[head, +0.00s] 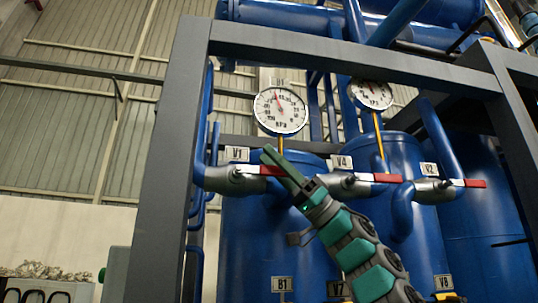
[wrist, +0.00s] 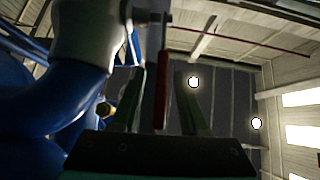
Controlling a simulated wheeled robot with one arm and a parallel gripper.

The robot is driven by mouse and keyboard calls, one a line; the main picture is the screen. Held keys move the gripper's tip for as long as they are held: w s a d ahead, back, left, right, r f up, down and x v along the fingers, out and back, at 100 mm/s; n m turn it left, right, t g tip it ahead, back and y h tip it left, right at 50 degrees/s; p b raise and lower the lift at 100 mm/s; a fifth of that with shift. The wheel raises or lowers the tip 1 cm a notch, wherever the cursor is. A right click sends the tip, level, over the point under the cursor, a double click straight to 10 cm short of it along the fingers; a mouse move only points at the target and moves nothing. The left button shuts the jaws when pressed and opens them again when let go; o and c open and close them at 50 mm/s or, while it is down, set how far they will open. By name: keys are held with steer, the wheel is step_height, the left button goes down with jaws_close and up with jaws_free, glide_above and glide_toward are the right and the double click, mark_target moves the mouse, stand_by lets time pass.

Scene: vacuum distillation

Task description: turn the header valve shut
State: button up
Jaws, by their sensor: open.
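Three grey valves with level lever handles, white then red at the right end, sit in a row: V1 (head: 232,180), V4 (head: 345,185) and V2 (head: 430,190). No label reads "header", so I cannot tell which is meant. My gripper (head: 269,157) reaches up from below right, its fingertips beside V1's red handle end (head: 270,170) and overlapping it in the picture. In the wrist view, a red lever (wrist: 162,85) stands between the two open fingers of my gripper (wrist: 162,95), apparently not clamped. The pale valve body (wrist: 92,30) is at upper left.
Two round gauges (head: 280,111) (head: 371,94) stand above the valves. Blue tanks (head: 245,240) fill the space behind and below. A grey frame post (head: 165,170) and crossbeam (head: 340,48) border the front. A blue pipe (wrist: 75,90) lies close left in the wrist view.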

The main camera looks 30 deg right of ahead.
steer(key=shift+w+a+r, duration=0.1)
steer(key=shift+a+r, duration=0.25)
steer(key=shift+r, duration=0.05)
jaws_close()
stand_by(1.4)
